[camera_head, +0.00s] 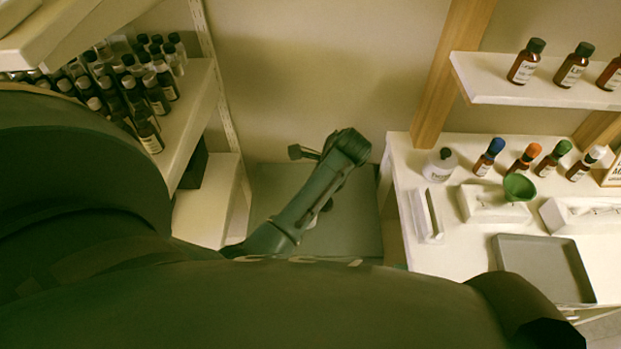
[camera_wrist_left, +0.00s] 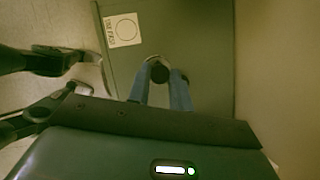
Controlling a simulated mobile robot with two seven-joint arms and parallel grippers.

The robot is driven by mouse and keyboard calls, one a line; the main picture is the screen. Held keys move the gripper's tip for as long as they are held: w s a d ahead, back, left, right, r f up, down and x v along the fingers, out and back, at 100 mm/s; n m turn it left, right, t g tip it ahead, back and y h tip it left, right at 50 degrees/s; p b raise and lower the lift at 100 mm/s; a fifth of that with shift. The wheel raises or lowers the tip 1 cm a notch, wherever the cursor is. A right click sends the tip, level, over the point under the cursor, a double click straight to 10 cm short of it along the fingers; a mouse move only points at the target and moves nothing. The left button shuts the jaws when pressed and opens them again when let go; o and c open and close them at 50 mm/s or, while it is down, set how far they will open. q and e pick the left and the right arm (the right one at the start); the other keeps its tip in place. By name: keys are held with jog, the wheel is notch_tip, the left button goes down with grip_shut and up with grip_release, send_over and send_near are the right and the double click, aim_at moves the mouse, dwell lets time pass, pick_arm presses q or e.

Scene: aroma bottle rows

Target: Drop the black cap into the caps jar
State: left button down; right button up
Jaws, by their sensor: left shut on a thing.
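In the left wrist view my left gripper (camera_wrist_left: 160,76) is shut on a small round black cap (camera_wrist_left: 159,71), which sits between its two blue fingertips. The cap is held above a dark green surface. In the head view a dark green arm (camera_head: 310,200) of mine reaches up the middle between the shelves and the table; its fingers and the cap cannot be made out there. A labelled pale jar (camera_head: 440,165) with a dark round top stands at the table's back left; I cannot tell if it is the caps jar. My right gripper is not in view.
The white table (camera_head: 465,250) at the right holds bottles with coloured caps, a green funnel (camera_head: 519,187), white blocks and a grey tray (camera_head: 543,268). A shelf (camera_head: 480,85) above it carries brown bottles. Shelves at the left hold many dark-capped bottles (camera_head: 150,138).

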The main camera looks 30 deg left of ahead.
pick_arm(q)
jog(key=c, duration=1.2)
grip_release()
jog(key=shift+o, duration=0.2)
